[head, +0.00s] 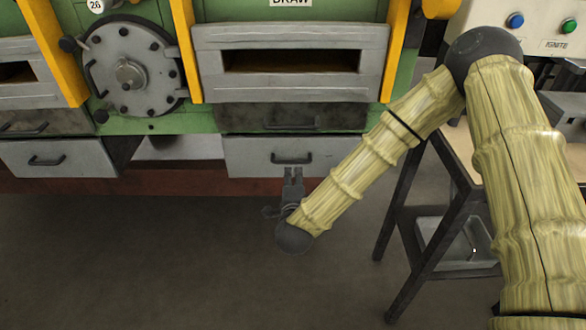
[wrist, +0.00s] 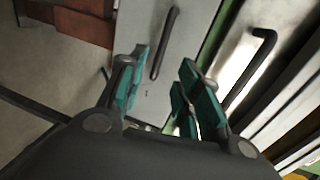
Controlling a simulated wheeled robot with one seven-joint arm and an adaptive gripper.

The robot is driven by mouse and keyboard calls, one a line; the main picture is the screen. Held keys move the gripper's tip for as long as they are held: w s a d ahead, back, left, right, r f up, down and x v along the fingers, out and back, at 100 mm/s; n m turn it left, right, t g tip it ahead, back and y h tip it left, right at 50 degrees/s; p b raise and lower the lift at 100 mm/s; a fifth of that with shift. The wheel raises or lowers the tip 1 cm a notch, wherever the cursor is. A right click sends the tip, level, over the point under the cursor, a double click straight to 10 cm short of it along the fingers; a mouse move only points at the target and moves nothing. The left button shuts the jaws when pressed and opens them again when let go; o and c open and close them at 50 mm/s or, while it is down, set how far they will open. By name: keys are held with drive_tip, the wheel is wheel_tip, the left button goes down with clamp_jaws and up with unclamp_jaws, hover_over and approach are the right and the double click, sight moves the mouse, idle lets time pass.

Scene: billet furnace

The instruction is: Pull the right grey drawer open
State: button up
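The right grey drawer (head: 245,155) sits low on the green furnace front in the head view, and looks shut. Its dark bar handle (head: 291,158) is at the middle of its face. My gripper (head: 292,174) is just in front of and below this handle. In the wrist view, my gripper (wrist: 161,68) is open, with teal pads spread apart and nothing between them. The handle (wrist: 164,43) shows beyond the fingertips, roughly in line with the gap, and appears untouched. The drawer's face (wrist: 150,20) shows around it.
A darker drawer with its own handle (head: 290,124) is directly above; that handle also shows in the wrist view (wrist: 250,70). A left grey drawer (head: 65,158) is apart. A dark-legged table (head: 440,235) with a grey bin (head: 455,245) stands at right. The floor in front is clear.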

sight(293, 163)
drive_tip(key=x, duration=1)
drive_tip(key=shift+w, duration=0.25)
clamp_jaws()
